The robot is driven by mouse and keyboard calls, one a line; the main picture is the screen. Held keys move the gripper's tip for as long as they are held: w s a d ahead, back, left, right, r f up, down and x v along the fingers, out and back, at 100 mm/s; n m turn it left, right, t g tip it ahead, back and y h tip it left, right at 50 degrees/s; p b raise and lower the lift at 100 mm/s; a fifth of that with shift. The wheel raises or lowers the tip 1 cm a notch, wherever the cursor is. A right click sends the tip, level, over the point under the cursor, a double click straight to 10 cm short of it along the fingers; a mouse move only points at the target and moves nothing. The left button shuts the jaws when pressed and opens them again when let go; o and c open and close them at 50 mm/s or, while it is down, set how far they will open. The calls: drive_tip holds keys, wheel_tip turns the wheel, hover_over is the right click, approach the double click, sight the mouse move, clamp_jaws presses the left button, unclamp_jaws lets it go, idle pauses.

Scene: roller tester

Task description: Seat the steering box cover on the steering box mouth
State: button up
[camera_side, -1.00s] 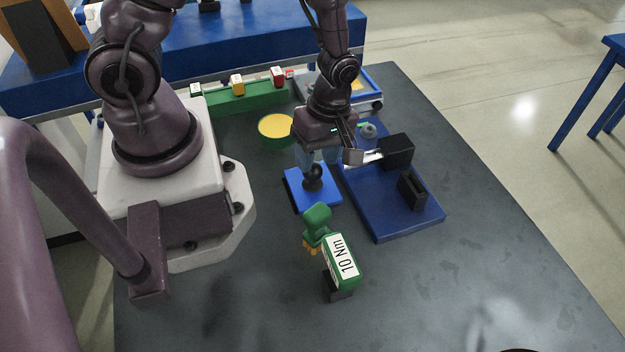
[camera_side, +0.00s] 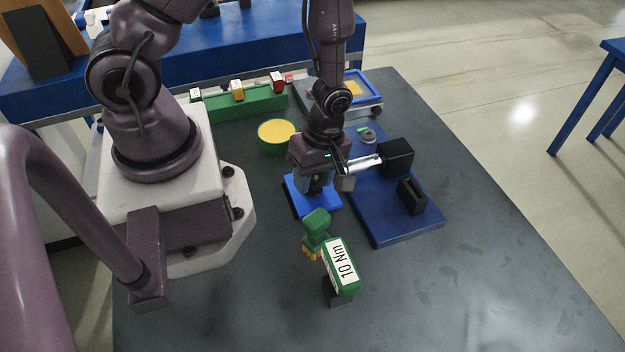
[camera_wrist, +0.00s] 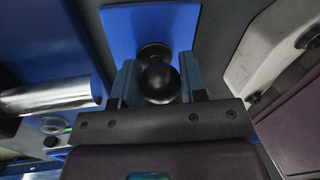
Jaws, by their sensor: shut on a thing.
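A black piece with a ball-shaped knob (camera_wrist: 160,80) stands on a blue square plate (camera_side: 296,200) in the side view; it looks like the steering box cover. My gripper (camera_side: 317,186) is low over the plate, its fingers on either side of the knob, shut on it. In the wrist view my gripper (camera_wrist: 157,78) shows one finger left and one right of the knob, with the blue plate (camera_wrist: 122,30) behind. A grey round part (camera_side: 367,136) with a green mark sits on the larger blue base; I cannot tell whether it is the steering box mouth.
The blue base (camera_side: 395,228) carries a silver roller (camera_side: 364,164), a black block (camera_side: 397,155) and a slotted black block (camera_side: 411,195). A yellow-topped green round dish (camera_side: 276,133) is behind. The front right table is clear.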

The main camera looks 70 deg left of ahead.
drive_tip(key=shift+r, duration=0.15)
drive_tip(key=shift+r, duration=0.25)
drive_tip(key=shift+s+r, duration=0.2)
drive_tip(key=shift+r, duration=0.05)
drive_tip(key=s, duration=0.3)
drive_tip(key=shift+s+r, duration=0.25)
drive_tip(key=shift+r, duration=0.15)
wheel_tip(320, 180, up, 13)
